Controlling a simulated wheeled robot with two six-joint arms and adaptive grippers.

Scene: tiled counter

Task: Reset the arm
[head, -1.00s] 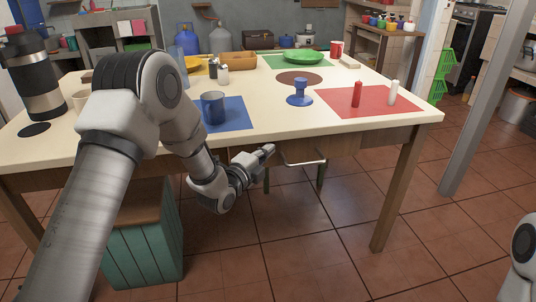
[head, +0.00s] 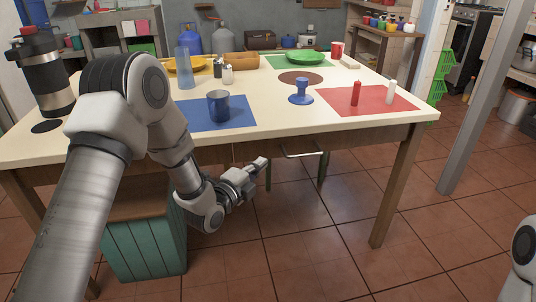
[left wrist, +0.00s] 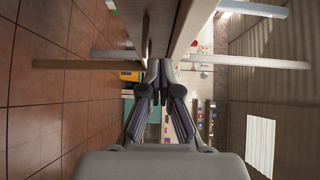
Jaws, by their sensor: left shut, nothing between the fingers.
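My left gripper (head: 257,168) is shut and empty in the head view. It hangs in front of the table's near side, below the tabletop edge, beside the metal handle under the table. It also shows in the left wrist view (left wrist: 160,70), with its fingers together and pointing along the underside of the table. My left arm (head: 120,130) comes in from the left, bent at the elbow over the table's near left part. A small piece of my right arm (head: 525,245) shows at the right edge; the right gripper is out of view.
The cream table (head: 270,125) holds a dark blue mug (head: 218,106), a blue goblet (head: 300,92), red and white bottles on a red mat (head: 375,107), and a black flask (head: 45,80). Floor to the right is clear.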

